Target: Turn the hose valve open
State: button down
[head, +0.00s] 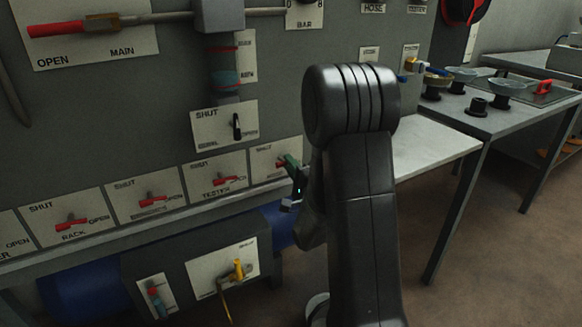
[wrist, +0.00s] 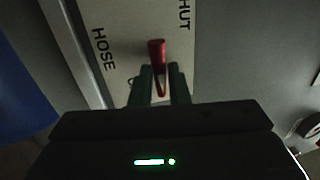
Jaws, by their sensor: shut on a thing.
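The hose valve's red lever (wrist: 157,54) sticks up between the two dark green fingers of my gripper (wrist: 159,86) in the wrist view. My gripper is shut on it. The lever's pale plate (wrist: 116,22) carries the words HOSE and SHUT; other lettering is mostly hidden behind the fingers. In the head view my gripper (head: 292,170) is at the rightmost plate of the lower row (head: 261,156), marked SHUT. A bit of the red lever (head: 281,164) shows beside the fingers. My forearm and gripper hide the rest of that plate.
More red-levered plates, including the one marked TESTER (head: 217,179), run to the left. A black-handled valve plate (head: 223,126) sits above. A yellow valve (head: 238,270) is below the ledge. A bench with bowls (head: 503,87) stands at the right, with open floor in front.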

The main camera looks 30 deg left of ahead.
jog(key=c, duration=1.4)
grip_release()
jog(key=v, duration=1.4)
jog(key=shift+w+a, duration=0.15)
jog(key=shift+w, duration=0.05)
jog(key=x, duration=1.3)
jog(key=shift+a, duration=0.25)
jog(key=shift+r, duration=0.1)
